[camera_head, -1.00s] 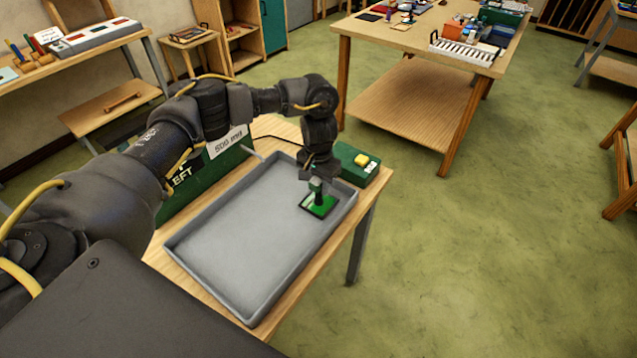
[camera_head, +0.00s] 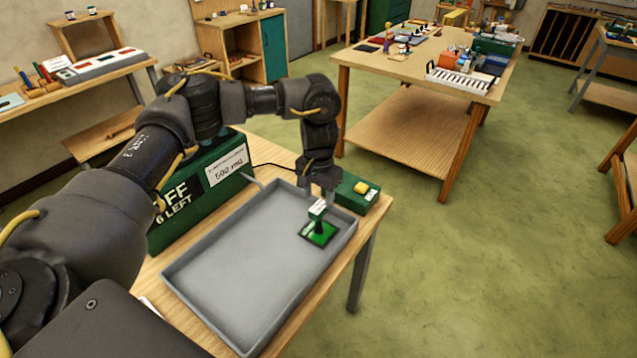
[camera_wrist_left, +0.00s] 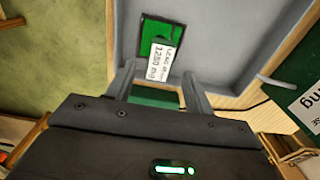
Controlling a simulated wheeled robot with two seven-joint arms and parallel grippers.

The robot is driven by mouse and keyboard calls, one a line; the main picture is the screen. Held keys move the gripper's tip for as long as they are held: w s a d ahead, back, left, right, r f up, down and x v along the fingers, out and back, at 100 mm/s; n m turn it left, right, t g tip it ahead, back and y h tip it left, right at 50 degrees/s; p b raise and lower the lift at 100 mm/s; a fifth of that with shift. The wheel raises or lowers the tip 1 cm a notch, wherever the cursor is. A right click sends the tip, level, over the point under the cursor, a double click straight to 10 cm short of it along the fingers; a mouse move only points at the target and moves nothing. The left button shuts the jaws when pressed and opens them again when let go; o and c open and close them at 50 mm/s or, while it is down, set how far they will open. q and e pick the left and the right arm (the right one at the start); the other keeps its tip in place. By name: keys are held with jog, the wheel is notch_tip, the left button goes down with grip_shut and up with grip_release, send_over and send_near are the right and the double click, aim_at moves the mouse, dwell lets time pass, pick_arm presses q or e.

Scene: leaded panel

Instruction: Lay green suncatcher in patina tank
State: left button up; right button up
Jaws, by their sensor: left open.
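The green suncatcher (camera_head: 318,234) lies flat on the floor of the grey patina tank (camera_head: 232,272), near its right-hand end. A small post with a white label (camera_head: 317,207) stands up from it. My left gripper (camera_head: 319,192) is just above the label, open and empty. In the left wrist view the suncatcher (camera_wrist_left: 150,32) lies beyond my fingertips (camera_wrist_left: 156,72), its label (camera_wrist_left: 160,62) between and just past them. The tank (camera_wrist_left: 222,40) shows around it. My right gripper is not in view.
A green box with a yellow button (camera_head: 357,193) stands against the tank's far right corner. A larger table (camera_head: 418,62) stands beyond open floor.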

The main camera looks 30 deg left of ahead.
aim_at(319, 207)
pick_arm(q)
jog(key=shift+r+b, duration=0.35)
jog(key=shift+r, duration=2.3)
jog(key=shift+f, duration=0.1)
notch_tip(319, 207, down, 12)
jog(key=shift+f+p, duration=0.1)
jog(key=shift+p, duration=0.5)
